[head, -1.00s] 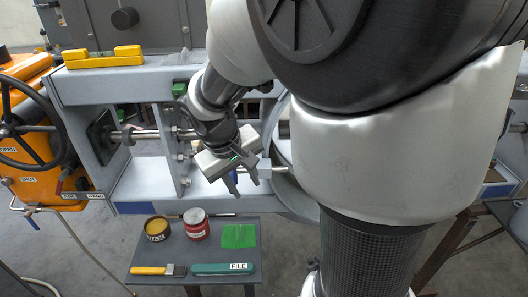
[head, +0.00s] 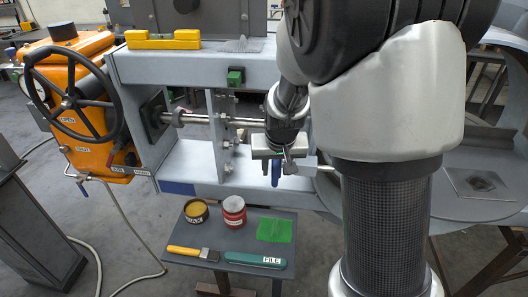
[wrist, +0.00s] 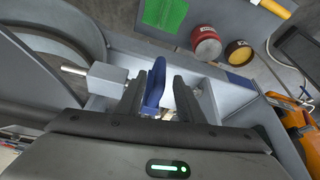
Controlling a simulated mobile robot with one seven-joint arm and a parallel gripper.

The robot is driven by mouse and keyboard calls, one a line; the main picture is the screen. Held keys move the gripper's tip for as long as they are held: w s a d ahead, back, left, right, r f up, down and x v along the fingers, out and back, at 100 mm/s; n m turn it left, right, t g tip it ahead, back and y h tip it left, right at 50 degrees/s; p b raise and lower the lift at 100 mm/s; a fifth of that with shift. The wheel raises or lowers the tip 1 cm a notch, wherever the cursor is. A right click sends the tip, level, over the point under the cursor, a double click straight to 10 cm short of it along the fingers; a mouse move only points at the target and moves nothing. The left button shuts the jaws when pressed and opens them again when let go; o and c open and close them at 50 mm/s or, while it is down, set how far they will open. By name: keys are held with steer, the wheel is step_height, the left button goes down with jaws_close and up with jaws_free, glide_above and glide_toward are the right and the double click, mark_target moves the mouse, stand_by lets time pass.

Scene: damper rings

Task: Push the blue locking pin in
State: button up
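The blue locking pin (head: 275,175) shows as a blue handle below my gripper in the head view, beside a light grey block on the frame. In the wrist view the blue pin (wrist: 154,86) stands between the two dark fingers of my gripper (wrist: 161,80). It is close to the left finger, with a gap on its right, so the fingers look open around it. I cannot tell whether a finger touches it. In the head view my gripper (head: 278,162) is at the front of the grey frame, and my arm hides part of the area behind.
The grey frame (head: 195,186) carries a shaft (head: 190,119). An orange valve housing with a handwheel (head: 75,100) stands left. A low table (head: 213,237) below holds a wax tin (head: 195,211), red can (head: 233,212), green cloth (head: 275,230), brush (head: 190,253) and file (head: 254,260).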

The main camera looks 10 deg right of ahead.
steer(key=shift+x, duration=1.95)
jaws_close()
